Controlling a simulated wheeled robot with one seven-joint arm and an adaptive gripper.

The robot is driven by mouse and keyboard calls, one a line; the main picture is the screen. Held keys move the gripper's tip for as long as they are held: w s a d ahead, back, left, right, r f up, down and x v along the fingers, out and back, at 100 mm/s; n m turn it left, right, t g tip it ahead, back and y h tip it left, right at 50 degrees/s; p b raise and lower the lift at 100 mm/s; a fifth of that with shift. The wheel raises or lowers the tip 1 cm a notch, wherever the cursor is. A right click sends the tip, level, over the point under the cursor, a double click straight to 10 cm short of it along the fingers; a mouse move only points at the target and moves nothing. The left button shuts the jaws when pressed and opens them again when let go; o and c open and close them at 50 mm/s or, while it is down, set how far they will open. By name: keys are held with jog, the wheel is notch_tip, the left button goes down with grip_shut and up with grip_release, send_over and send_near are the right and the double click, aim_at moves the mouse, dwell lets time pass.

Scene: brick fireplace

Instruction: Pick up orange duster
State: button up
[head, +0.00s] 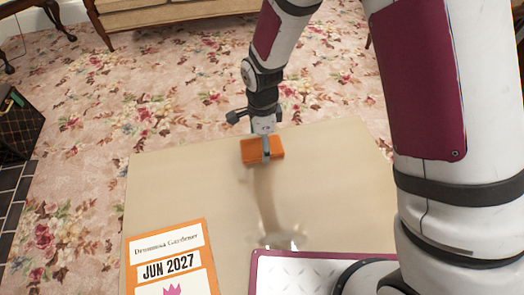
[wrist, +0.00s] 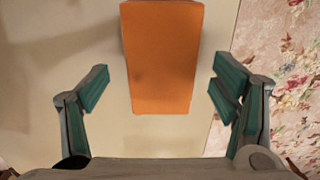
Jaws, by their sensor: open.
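The orange duster (head: 250,151) is a block lying on the beige table top, near its far edge. In the wrist view the duster (wrist: 162,60) is upright in the picture, ahead of and between the two fingers. My gripper (head: 265,150) is over the duster in the head view and hides part of it. In the wrist view my gripper (wrist: 160,90) is open, with a finger on each side and a gap between each finger and the duster. I cannot tell the exact height of the fingers above the table.
The beige table top (head: 330,180) is mostly clear around the duster. An orange-bordered calendar (head: 170,255) reading JUN 2027 lies at the front left. Floral carpet (head: 85,130) surrounds the table. A wooden sofa (head: 160,15) stands at the back, and a dark box (head: 18,125) at the left.

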notch_tip(320, 180, down, 2)
jog(key=shift+f+b, duration=0.15)
jog(key=shift+b, duration=0.15)
jog(key=c, duration=1.2)
jog(key=shift+r+p, duration=0.45)
jog(key=shift+r, duration=0.3)
notch_tip(320, 180, up, 2)
jog(key=shift+r+p, duration=0.15)
jog(key=shift+p, duration=0.45)
jog(key=s+p, duration=0.1)
jog(key=s, duration=0.3)
jog(key=s+d+p, duration=0.1)
jog(key=s, duration=0.4)
jog(key=s+d+r+p, duration=0.1)
jog(key=s, duration=0.4)
jog(key=shift+s+d+r, duration=0.1)
jog(key=shift+s+d, duration=0.1)
jog(key=shift+s, duration=0.7)
